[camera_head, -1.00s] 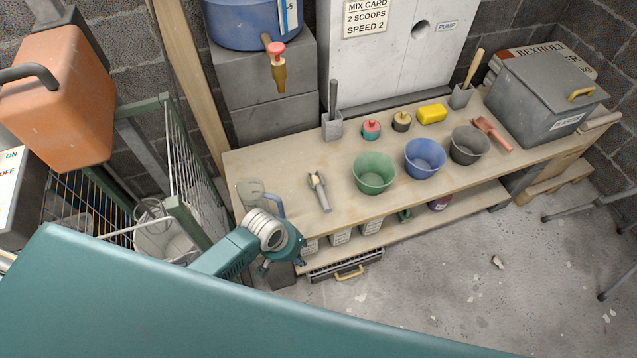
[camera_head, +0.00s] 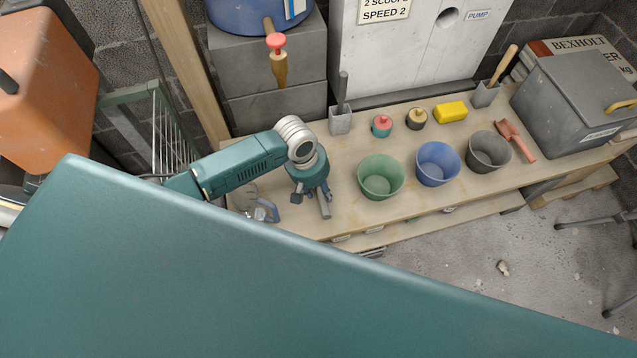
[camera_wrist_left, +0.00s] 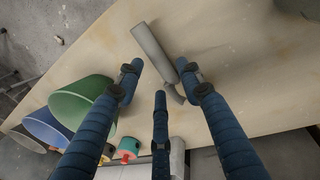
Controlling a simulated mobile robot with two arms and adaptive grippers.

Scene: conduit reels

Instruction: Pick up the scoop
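A grey-handled tool (camera_head: 324,204) lies on the wooden bench (camera_head: 405,208), its head hidden under my left gripper (camera_head: 311,196) in the head view. In the left wrist view its thick grey handle (camera_wrist_left: 153,46) and a thin bent part show between and below the spread fingers of the left gripper (camera_wrist_left: 162,82). That gripper is open; I cannot tell if a finger touches the tool. A coral-red scoop-shaped tool (camera_head: 516,140) lies farther right on the bench, beside the dark grey bucket (camera_head: 488,152). My right gripper is not in view.
A green bucket (camera_head: 381,177) and a blue bucket (camera_head: 437,164) stand right of the gripper. A clear jug with a blue handle (camera_head: 266,210) stands close on its left. Behind are a grey tool holder (camera_head: 340,121), small lidded pots and a yellow block (camera_head: 451,112).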

